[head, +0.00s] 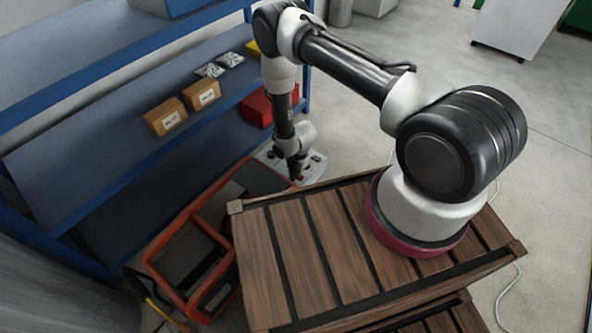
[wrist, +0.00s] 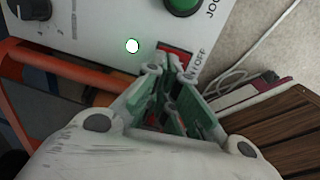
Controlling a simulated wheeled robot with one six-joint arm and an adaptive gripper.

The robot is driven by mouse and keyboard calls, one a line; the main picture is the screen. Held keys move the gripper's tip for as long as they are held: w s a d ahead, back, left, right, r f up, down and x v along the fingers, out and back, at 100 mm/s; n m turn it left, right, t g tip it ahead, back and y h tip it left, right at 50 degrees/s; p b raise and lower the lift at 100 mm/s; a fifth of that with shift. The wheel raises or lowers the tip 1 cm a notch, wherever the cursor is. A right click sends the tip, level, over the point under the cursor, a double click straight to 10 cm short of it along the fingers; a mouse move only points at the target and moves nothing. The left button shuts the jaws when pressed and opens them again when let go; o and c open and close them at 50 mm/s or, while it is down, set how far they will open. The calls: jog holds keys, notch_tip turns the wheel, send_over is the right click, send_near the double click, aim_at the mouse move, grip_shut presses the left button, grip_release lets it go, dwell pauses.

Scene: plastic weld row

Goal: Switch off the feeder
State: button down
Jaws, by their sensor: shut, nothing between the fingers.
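The feeder's light grey control panel (wrist: 100,30) shows in the wrist view, and partly behind my arm in the head view (head: 316,168). It has a black knob (wrist: 31,9), a round green button (wrist: 183,4) by the lettering "JO…", and a bright white lamp (wrist: 132,46) with a green edge. A red rocker switch (wrist: 176,50) in a dark frame sits beside the lettering "OFF". My gripper (wrist: 168,68) is shut and empty, its fingertips at the near edge of the switch and hiding part of it. I cannot tell whether they touch. My gripper also shows in the head view (head: 295,174).
An orange-red frame (head: 190,262) stands left of the wooden slatted top (head: 290,250). A blue shelf rack (head: 100,160) holds cardboard boxes (head: 166,117) and a red bin (head: 258,107). A white cable (wrist: 262,48) runs right of the panel over grey floor.

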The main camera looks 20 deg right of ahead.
jog(key=shift+f, duration=0.1)
jog(key=shift+w+a+f, duration=0.1)
jog(key=shift+w+f, duration=0.05)
jog(key=shift+f, duration=0.05)
dwell(0.5)
jog(key=shift+s+d+r, duration=0.1)
jog(key=shift+s+d, duration=0.4)
jog(key=shift+s, duration=0.2)
jog(key=shift+r, duration=0.1)
